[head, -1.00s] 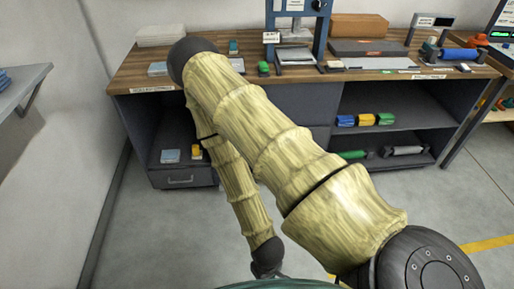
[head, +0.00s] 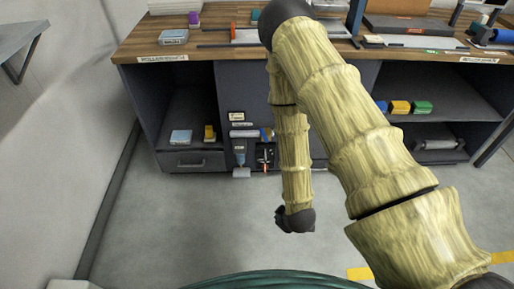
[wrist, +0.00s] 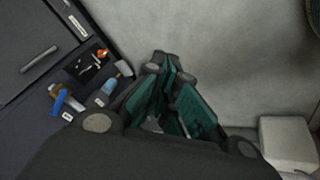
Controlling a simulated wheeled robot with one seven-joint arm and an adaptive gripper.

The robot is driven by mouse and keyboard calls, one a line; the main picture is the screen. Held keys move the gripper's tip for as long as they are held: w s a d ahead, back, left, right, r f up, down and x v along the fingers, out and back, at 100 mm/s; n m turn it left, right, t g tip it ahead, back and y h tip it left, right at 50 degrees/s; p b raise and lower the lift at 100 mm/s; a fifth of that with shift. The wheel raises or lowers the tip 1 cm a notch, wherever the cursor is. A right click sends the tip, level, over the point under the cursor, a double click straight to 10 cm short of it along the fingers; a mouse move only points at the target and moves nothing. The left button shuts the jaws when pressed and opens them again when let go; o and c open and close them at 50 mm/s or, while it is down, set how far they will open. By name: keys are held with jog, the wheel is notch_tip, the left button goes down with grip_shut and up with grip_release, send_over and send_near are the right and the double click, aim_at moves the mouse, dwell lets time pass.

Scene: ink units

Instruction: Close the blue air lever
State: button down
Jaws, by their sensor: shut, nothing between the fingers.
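The blue air lever (wrist: 62,101) sits on a brass-coloured valve on the dark cabinet front, at the left of the wrist view. In the head view a small blue piece that looks like the lever (head: 267,134) shows low on the cabinet front, partly behind my arm. A blue-grey cylinder (wrist: 108,88) is mounted beside the valve. My gripper (wrist: 172,68) has its green-padded fingers together and empty, pointing over the floor to the right of the panel, apart from the lever. In the head view the gripper's fingers cannot be made out.
A dark panel with small orange and red parts (wrist: 90,65) is beside the cylinder. A drawer handle (wrist: 39,59) sticks out nearby. A white block (wrist: 288,142) stands on the floor at right. The workbench (head: 140,50) spans the back, with open floor in front.

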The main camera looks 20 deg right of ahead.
aim_at(264, 135)
jog(key=w+f+n+t+b, duration=0.2)
jog(key=w+n+t+b, duration=0.15)
jog(key=w+b, duration=0.5)
jog(key=w+f+n+t+b, duration=0.3)
jog(key=w+n+b, duration=0.2)
jog(key=w, duration=0.7)
jog(key=w+d+r+n+t+b, duration=0.2)
jog(key=w+n+b, duration=0.1)
jog(key=w+b, duration=0.5)
jog(key=w+d+r+n+t+b, duration=0.1)
jog(key=w+r+n+t+b, duration=0.1)
jog(key=w+b, duration=0.7)
jog(key=shift+w+d+n+t+y, duration=0.45)
jog(key=shift+w+n, duration=0.6)
jog(key=shift+w, duration=1.5)
jog(key=shift+r, duration=0.1)
